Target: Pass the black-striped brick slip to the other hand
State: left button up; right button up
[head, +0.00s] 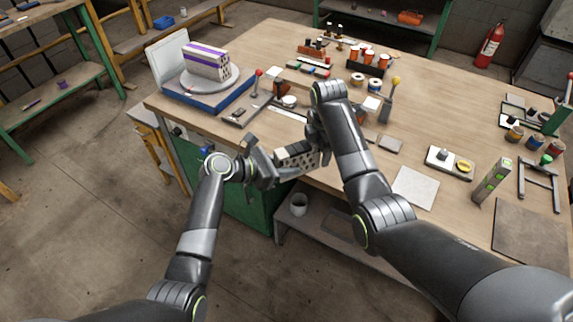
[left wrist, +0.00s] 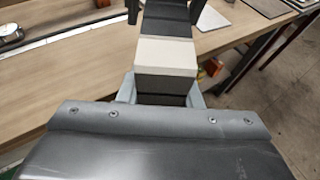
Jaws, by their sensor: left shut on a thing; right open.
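The black-striped brick slip (head: 296,158) is a pale block with dark bands and holes in its side. My left gripper (head: 275,164) is shut on its near end and holds it in the air off the table's front edge. In the left wrist view the slip (left wrist: 166,54) points away from the left jaws (left wrist: 164,92), showing dark and cream bands. My right gripper (head: 318,140) is open at the slip's far end. Its dark fingers (left wrist: 164,10) show on either side of that end. Whether they touch it I cannot tell.
A purple-striped brick (head: 206,61) stands on a round turntable (head: 212,80) at the table's left. The wooden table (head: 275,40) carries jars, small tools, tiles and a green-marked block (head: 492,180).

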jog(key=w+d+f+m+t, duration=0.1)
jog(key=w+d+f+m, duration=0.15)
jog(key=d, duration=0.55)
jog(key=s+a+f+m+g+y, duration=0.1)
jog(key=s+a+f+g+y, duration=0.2)
jog(key=s+f, duration=0.7)
jog(key=s+d+f+m+t+h, duration=0.1)
jog(key=s+d+f+m, duration=0.35)
jog(key=s+f, duration=0.4)
jog(key=s+d+f+m+t+h, duration=0.1)
jog(key=s+d+f+m, duration=0.35)
jog(key=f, duration=0.75)
jog(key=s+d+f+m, duration=0.2)
jog(key=s+f+m, duration=0.1)
jog(key=s, duration=0.9)
jog(key=s+d+f+m+h, duration=0.1)
jog(key=s+d+f+m, duration=0.1)
jog(key=s+f, duration=0.4)
jog(key=s+d+f+m+h, duration=0.1)
jog(key=s+f+m, duration=0.3)
jog(key=s, duration=1.3)
jog(key=shift+s+d+f+m, duration=0.3)
jog(key=shift+s+d+m, duration=0.05)
jog(key=shift+d, duration=0.35)
